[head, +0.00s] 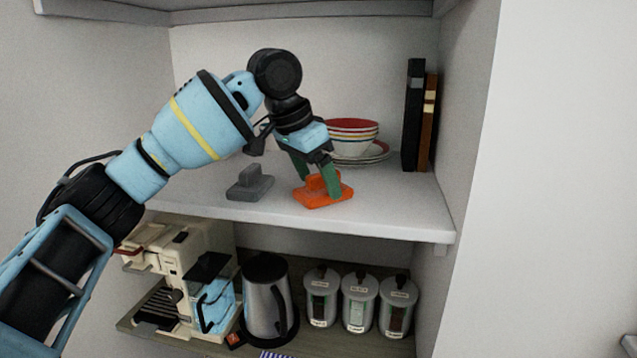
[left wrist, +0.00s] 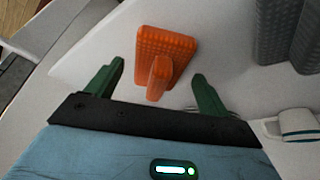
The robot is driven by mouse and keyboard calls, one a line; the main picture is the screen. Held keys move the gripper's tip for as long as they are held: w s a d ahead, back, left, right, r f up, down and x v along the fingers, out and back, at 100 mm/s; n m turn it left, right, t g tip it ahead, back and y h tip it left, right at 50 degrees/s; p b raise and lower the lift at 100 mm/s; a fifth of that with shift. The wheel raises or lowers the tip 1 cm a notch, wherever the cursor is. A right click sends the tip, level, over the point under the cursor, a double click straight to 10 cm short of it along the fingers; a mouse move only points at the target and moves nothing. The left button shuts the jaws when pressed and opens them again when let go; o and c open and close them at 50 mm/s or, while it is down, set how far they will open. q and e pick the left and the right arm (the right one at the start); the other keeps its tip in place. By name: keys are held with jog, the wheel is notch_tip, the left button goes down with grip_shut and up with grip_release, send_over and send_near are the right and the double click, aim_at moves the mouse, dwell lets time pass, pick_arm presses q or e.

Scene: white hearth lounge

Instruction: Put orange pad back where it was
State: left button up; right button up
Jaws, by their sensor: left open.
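The orange pad (head: 322,192), a flat plate with an upright grip, sits on the white upper shelf (head: 390,213) near its front edge. It also shows in the left wrist view (left wrist: 166,50), its grip pointing toward my gripper. My left gripper (head: 317,183) has its green fingers on either side of the pad's grip. In the left wrist view the left gripper (left wrist: 155,85) is open, with a gap between each finger and the grip. A grey pad (head: 250,184) of similar shape sits left of the orange one on the same shelf. My right gripper is not in view.
Stacked bowls and plates (head: 352,140) stand behind the orange pad. Upright books (head: 415,115) stand at the shelf's right. The lower shelf holds a coffee machine (head: 180,262), a metal kettle (head: 266,298) and canisters (head: 359,303). The upper shelf's front right is clear.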

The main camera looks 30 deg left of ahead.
pick_arm(q)
jog(key=v, duration=1)
jog(key=shift+r, duration=0.35)
jog(key=shift+s, duration=0.1)
